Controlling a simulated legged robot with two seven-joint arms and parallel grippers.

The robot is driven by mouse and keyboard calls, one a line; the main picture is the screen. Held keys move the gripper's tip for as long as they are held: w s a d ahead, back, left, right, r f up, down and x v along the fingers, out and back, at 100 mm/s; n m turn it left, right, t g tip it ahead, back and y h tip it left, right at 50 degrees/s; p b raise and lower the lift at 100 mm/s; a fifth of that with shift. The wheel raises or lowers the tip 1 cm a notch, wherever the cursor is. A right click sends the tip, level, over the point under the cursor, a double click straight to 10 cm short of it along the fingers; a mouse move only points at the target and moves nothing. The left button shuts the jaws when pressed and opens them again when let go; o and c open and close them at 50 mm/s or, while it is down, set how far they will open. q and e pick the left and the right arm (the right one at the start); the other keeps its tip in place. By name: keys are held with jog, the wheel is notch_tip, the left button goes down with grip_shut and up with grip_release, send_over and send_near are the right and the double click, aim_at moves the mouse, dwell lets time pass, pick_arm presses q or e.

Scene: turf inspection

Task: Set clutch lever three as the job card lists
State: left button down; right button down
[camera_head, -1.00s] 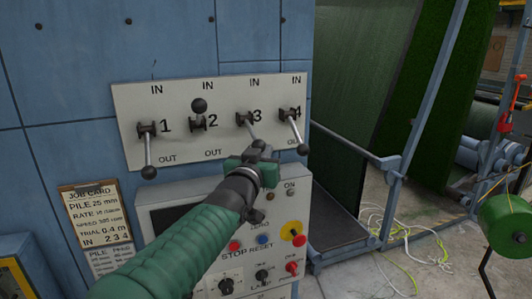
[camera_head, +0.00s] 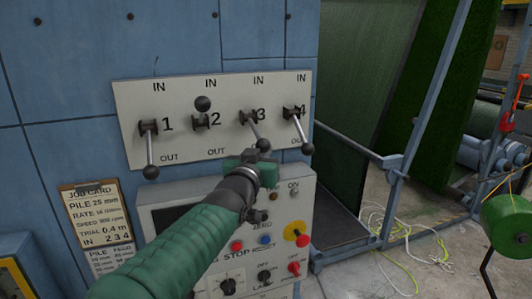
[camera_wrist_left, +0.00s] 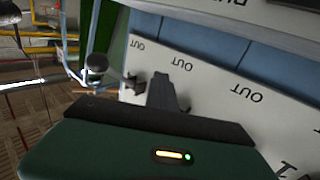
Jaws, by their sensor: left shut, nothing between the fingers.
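Clutch lever three (camera_head: 256,131) hangs down from its pivot toward OUT, its dark knob low and to the right. My left gripper (camera_head: 257,157) is shut and empty, just below that knob; whether they touch I cannot tell. In the left wrist view, the fingers (camera_wrist_left: 166,92) point at the white lever panel (camera_wrist_left: 215,88), and a dark round knob (camera_wrist_left: 97,65) shows to their left. The job card (camera_head: 96,215) reads IN 2 3 4. Lever two (camera_head: 202,106) has its knob up, toward IN. Lever one (camera_head: 150,148) and lever four (camera_head: 301,127) hang down toward OUT.
Below the panel is a grey control box (camera_head: 305,205) with buttons and knobs, close under my left forearm. A blue frame post (camera_head: 422,120) and green turf (camera_head: 452,95) stand at the right. Loose cords (camera_head: 405,240) lie on the floor there.

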pick_arm(q)
jog(key=c, duration=2.2)
grip_release()
jog(key=shift+a, duration=0.4)
jog(key=c, duration=1.7)
grip_release()
jog(key=shift+s+r, duration=0.1)
jog(key=shift+s, duration=0.1)
jog(key=o, duration=0.5)
jog(key=shift+d, duration=0.35)
jog(key=shift+o, duration=0.7)
jog(key=shift+w+d, duration=0.15)
jog(key=shift+d, duration=0.15)
jog(key=b+v, duration=0.1)
jog(key=v, duration=1.5)
jog(key=shift+s+b, duration=0.35)
jog(key=shift+b, duration=0.05)
pick_arm(e)
jog(key=shift+s+a+f, duration=0.15)
jog(key=shift+f, duration=0.7)
pick_arm(q)
jog(key=shift+a+f, duration=0.15)
jog(key=shift+f, duration=0.05)
